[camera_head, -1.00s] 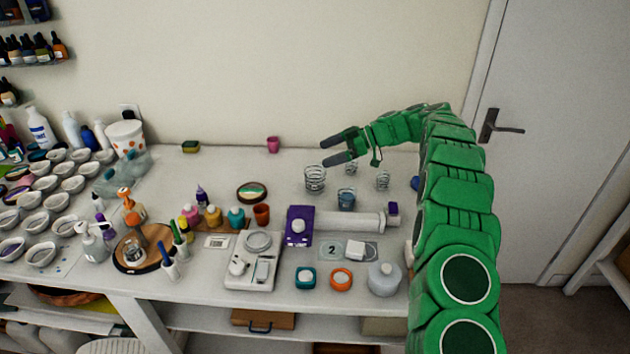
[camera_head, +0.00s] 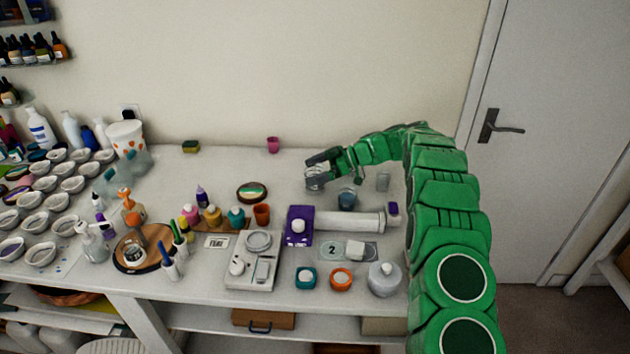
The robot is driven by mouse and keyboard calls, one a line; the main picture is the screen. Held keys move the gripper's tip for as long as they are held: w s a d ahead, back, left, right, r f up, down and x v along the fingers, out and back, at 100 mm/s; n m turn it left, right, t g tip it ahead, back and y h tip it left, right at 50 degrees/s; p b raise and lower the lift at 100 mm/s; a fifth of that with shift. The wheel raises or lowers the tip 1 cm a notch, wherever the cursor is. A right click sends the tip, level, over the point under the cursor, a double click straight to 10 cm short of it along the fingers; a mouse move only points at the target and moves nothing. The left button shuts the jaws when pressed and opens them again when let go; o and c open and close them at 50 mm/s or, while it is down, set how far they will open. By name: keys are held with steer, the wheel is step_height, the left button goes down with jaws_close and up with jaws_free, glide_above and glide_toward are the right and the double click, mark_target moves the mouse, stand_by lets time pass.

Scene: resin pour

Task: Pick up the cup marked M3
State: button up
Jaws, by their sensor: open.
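Several clear cups with ring-like lines stand at the back right of the table. One clear cup (camera_head: 313,182) is at my gripper (camera_head: 314,168), whose open fingers are beside and partly in front of it. I cannot tell whether the fingers touch it. A cup with bluish contents (camera_head: 347,200) stands just to the right and nearer. Another clear cup (camera_head: 383,182) stands farther right, beyond my arm's wrist. No M3 mark is readable on any cup at this size.
A white roll (camera_head: 345,222) and a purple box (camera_head: 299,226) lie in front of the cups. A terracotta-coloured cup (camera_head: 262,214) and a round coaster (camera_head: 251,192) are to the left.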

steer(key=c, duration=0.9)
